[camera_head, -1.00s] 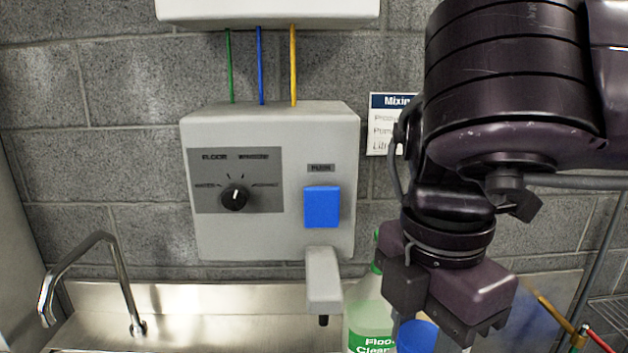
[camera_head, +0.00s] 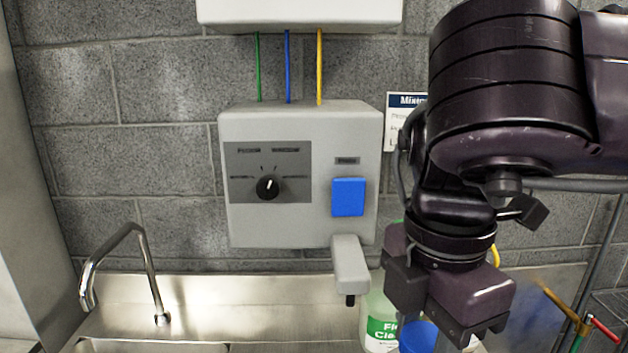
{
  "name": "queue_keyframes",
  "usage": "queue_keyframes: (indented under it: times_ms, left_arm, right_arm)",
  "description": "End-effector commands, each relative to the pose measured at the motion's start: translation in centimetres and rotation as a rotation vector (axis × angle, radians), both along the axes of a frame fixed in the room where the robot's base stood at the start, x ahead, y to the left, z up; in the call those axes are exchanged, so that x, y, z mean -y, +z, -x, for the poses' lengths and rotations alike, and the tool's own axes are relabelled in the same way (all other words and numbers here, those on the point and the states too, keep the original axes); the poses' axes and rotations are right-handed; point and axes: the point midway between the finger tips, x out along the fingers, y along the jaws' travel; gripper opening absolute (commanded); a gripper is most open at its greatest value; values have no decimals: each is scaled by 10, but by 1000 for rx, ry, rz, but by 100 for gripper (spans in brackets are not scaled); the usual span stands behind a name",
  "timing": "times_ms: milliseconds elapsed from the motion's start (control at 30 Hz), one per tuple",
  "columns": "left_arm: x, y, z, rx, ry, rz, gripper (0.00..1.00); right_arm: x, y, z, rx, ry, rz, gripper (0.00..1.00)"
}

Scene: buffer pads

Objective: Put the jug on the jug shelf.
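A translucent pale-green jug (camera_head: 377,309) with a green and white floor-cleaner label stands in the lower middle, right of the dispenser's spout. Its right side is hidden behind my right gripper (camera_head: 447,318). A blue round thing (camera_head: 418,338) shows just under that gripper, cut by the bottom edge; I cannot tell whether the gripper touches it. The gripper points down and its fingertips are not clear, so I cannot tell if it is open or shut. The jug shelf cannot be made out for certain. My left gripper is out of view.
A grey wall dispenser (camera_head: 237,220) has a black dial (camera_head: 268,187), a blue button (camera_head: 348,197) and a jutting spout (camera_head: 350,266). A steel sink tap (camera_head: 125,258) stands at left. A pole (camera_head: 606,232), coloured handles (camera_head: 585,325) and a wire rack are at right.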

Motion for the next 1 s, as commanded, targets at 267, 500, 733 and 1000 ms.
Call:
queue_keyframes:
  times_ms: [267,500,733,1000]
  left_arm:
    - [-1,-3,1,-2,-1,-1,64]
    - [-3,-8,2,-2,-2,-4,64]
    - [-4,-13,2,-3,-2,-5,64]
    - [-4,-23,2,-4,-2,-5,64]
  right_arm:
    - [5,-10,-11,2,-128,-13,0]
    - [13,-28,-28,-2,-334,-24,0]
    - [25,-53,-47,-5,-587,-32,0]
    - [50,-102,-76,-14,-1047,-29,0]
